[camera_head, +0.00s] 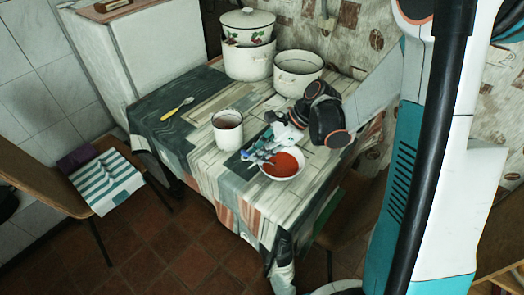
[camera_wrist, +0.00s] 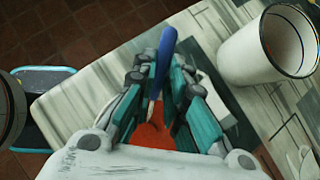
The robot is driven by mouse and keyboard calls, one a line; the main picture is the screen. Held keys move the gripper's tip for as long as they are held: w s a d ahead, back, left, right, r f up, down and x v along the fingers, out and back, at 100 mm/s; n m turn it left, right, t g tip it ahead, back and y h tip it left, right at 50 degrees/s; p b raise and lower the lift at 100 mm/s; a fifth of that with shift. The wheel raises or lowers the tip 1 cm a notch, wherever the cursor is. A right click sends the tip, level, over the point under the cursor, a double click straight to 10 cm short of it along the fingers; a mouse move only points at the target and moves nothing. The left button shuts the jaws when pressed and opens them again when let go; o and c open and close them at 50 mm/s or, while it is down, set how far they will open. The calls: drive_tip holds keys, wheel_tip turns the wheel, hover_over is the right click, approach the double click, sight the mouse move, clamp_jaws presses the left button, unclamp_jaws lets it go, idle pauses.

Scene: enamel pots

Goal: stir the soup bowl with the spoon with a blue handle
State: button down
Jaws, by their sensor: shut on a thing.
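The soup bowl (camera_head: 283,163) is white and holds red-orange soup; it stands near the right front of the table. My gripper (camera_head: 262,152) is over the bowl's left rim in the head view. In the wrist view, my gripper (camera_wrist: 160,85) is shut on a spoon with a blue handle (camera_wrist: 163,52). The handle sticks out between the teal fingers, and its lower part runs toward the red soup (camera_wrist: 153,130). The spoon's bowl is hidden, so I cannot tell whether it touches the soup.
A white mug (camera_head: 227,131) stands just left of the bowl. A yellow-handled utensil (camera_head: 177,108) lies at the table's left. Enamel pots (camera_head: 298,73) stand at the back. The table's front edge is close to the bowl. A chair with a striped cloth (camera_head: 106,182) is at left.

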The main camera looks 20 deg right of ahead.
drive_tip(key=shift+r, duration=0.1)
idle(0.3)
drive_tip(key=shift+r+p, duration=2)
drive_tip(key=shift+r, duration=0.7)
wheel_tip(320, 180, up, 4)
drive_tip(key=p, duration=0.2)
drive_tip(key=shift+p, duration=0.35)
